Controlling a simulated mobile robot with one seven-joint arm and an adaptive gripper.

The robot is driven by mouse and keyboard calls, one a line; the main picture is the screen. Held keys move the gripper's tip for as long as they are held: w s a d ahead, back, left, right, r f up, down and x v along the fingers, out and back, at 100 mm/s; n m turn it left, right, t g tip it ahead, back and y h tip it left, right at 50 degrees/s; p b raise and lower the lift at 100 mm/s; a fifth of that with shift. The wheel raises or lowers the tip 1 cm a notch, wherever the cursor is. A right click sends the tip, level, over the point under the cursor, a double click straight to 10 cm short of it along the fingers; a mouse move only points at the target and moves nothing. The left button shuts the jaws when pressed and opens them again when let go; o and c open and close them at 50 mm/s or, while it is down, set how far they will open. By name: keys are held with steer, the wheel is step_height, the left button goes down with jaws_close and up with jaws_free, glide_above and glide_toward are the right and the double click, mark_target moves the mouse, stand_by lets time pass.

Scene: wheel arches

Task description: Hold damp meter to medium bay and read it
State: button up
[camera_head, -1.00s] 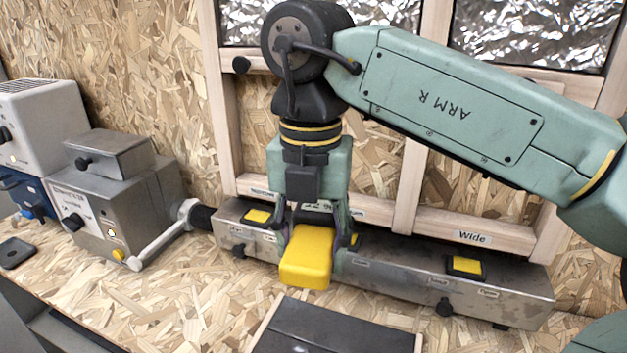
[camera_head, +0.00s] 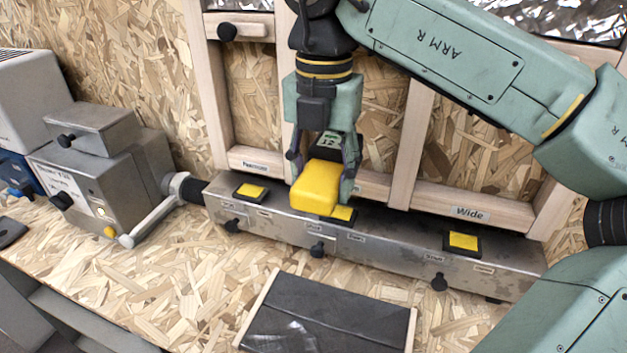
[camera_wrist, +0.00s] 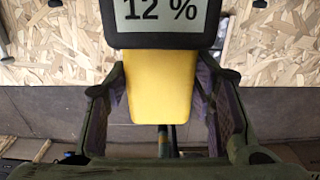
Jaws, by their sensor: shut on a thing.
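The damp meter (camera_head: 316,188) has a yellow body and a dark head with a display. My gripper (camera_head: 322,172) is shut on its body and holds it above the long metal box, in front of the middle bay (camera_head: 381,110). In the wrist view, the meter (camera_wrist: 158,85) shows between my fingers (camera_wrist: 160,110) and its display (camera_wrist: 160,10) reads 12 %. The middle bay's label (camera_head: 372,187) is partly hidden by my gripper. The right bay's label (camera_head: 469,213) reads Wide; the left bay's label (camera_head: 255,166) is too small to read surely. Contact between meter and board cannot be told.
The long metal box (camera_head: 390,246) with yellow pads and black knobs runs along the wall below the bays. A grey machine with a crank (camera_head: 105,185) stands at left. A dark tray (camera_head: 325,315) lies in front. Wooden studs (camera_head: 410,140) divide the bays.

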mark_target(336, 141)
steer(key=shift+w+d, duration=0.3)
steer(key=shift+w, duration=0.7)
steer(key=shift+w+d, duration=0.35)
steer(key=shift+w, duration=0.6)
steer(key=shift+w+d, duration=0.3)
steer(key=shift+w, duration=0.7)
steer(key=shift+o, duration=0.2)
steer(key=shift+w+d, duration=0.1)
steer(key=shift+w, duration=0.35)
steer(key=shift+s, duration=0.25)
steer(key=shift+c, duration=0.2)
steer(key=s+a+b, duration=0.1)
steer(key=s, duration=0.2)
steer(key=s+a+b, duration=0.1)
steer(key=s, duration=0.2)
steer(key=s+a+b, duration=0.1)
steer(key=s, duration=0.2)
